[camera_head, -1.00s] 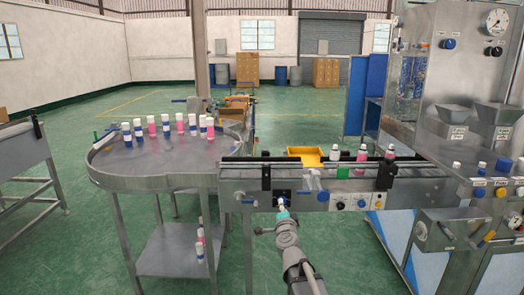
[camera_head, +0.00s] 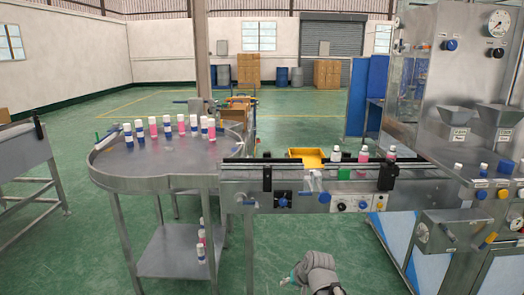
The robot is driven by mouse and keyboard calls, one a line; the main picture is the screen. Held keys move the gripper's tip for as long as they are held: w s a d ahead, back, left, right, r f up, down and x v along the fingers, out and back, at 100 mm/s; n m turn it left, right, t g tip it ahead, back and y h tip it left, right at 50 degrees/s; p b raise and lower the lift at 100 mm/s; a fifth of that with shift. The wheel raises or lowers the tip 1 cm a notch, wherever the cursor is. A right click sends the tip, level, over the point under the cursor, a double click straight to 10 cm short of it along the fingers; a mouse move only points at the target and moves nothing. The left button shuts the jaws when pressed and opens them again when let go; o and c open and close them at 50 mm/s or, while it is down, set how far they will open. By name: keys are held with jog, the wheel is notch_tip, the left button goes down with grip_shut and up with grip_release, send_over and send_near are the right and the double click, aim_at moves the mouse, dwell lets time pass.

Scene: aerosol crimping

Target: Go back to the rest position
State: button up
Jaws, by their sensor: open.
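My arm (camera_head: 318,272) is folded low at the bottom centre of the head view, in front of the conveyor and apart from it. My gripper (camera_head: 286,281) shows only as a small pale and teal tip at the left of the arm. It is open, and I see nothing held in it. The front panel of the conveyor (camera_head: 232,200) is clear of the arm, and its dark switch plate with a blue knob (camera_head: 283,202) is in full view.
A round steel table (camera_head: 180,165) holds several white-capped bottles. More bottles stand on its lower shelf (camera_head: 170,262). Bottles and a yellow tray (camera_head: 308,155) are at the conveyor. The filling machine (camera_head: 455,100) stands at right. Green floor around my arm is free.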

jog(key=s+d+f+g+h, duration=0.2)
jog(key=s+d+g+h, duration=0.25)
jog(key=s+d, duration=0.45)
notch_tip(320, 180, up, 13)
jog(key=s+a+p, duration=0.1)
jog(key=p, duration=1.3)
jog(key=shift+r+y, duration=0.15)
jog(key=shift+y, duration=0.3)
